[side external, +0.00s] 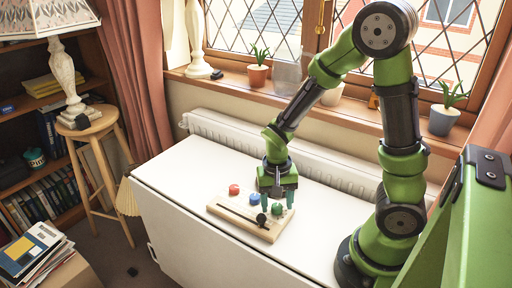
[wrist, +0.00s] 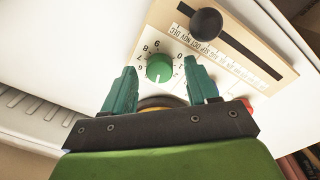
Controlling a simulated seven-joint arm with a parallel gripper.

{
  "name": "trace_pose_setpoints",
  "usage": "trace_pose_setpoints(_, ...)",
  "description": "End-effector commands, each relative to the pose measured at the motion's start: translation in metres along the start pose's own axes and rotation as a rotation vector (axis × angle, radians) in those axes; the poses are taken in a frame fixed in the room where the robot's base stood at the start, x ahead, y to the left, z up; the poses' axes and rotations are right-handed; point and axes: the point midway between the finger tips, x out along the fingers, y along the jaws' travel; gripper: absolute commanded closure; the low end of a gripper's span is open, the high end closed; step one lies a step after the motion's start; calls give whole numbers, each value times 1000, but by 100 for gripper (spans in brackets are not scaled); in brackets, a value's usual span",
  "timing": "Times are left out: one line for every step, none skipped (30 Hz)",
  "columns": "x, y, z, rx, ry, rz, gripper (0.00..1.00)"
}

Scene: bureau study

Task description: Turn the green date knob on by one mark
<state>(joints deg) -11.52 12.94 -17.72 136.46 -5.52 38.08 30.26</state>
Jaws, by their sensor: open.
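The green date knob (wrist: 160,68) sits on a pale wooden board (wrist: 150,29) with a ring of printed numbers around it. A white pointer line on the knob points toward the gripper side of the dial in the wrist view. In the side external view the green knob (side external: 277,208) is at the board's right end. My gripper (wrist: 163,82) is open, with its teal fingers on either side of the knob and visible gaps to it. In the side external view my gripper (side external: 277,203) points down over the board (side external: 224,211). I cannot tell whether the fingertips touch the board.
A black round slider knob (wrist: 206,24) stands in a slot beside a lettered scale. A blue knob (side external: 255,198) and a red knob (side external: 234,189) are further along the board. The white table (side external: 180,180) is clear to the left; a radiator (side external: 230,130) runs behind it.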

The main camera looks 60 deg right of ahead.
Motion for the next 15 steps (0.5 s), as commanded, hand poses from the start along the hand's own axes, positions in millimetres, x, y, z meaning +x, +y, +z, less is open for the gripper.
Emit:
trace_pose_setpoints(-6, -1, 0, 0, 2, -4, 42)
trace_pose_setpoints(-10, -1, 0, 0, 3, -6, 42)
trace_pose_setpoints(-17, -1, -1, 0, 4, -7, 42)
trace_pose_setpoints(-23, -2, -1, 1, 5, -8, 42)
trace_pose_setpoints(-29, -1, -1, 1, 5, -8, 42)
trace_pose_setpoints(-39, -2, -1, 0, 6, -9, 42)
trace_pose_setpoints(-46, -2, -1, 0, 6, -10, 42)
trace_pose_setpoints(-54, -2, -1, 0, 6, -10, 42)
trace_pose_setpoints(-64, -2, -1, 0, 6, -9, 42)
trace_pose_setpoints(-72, -2, -1, 1, 5, -9, 42)
trace_pose_setpoints(-80, -1, -1, 1, 6, -9, 42)
trace_pose_setpoints(-89, -1, -1, 1, 7, -8, 42)
trace_pose_setpoints(-97, -1, -1, 1, 6, -9, 42)
trace_pose_setpoints(-104, -1, -1, 1, 6, -8, 42)
trace_pose_setpoints(-113, -1, -1, 3, 6, -8, 42)
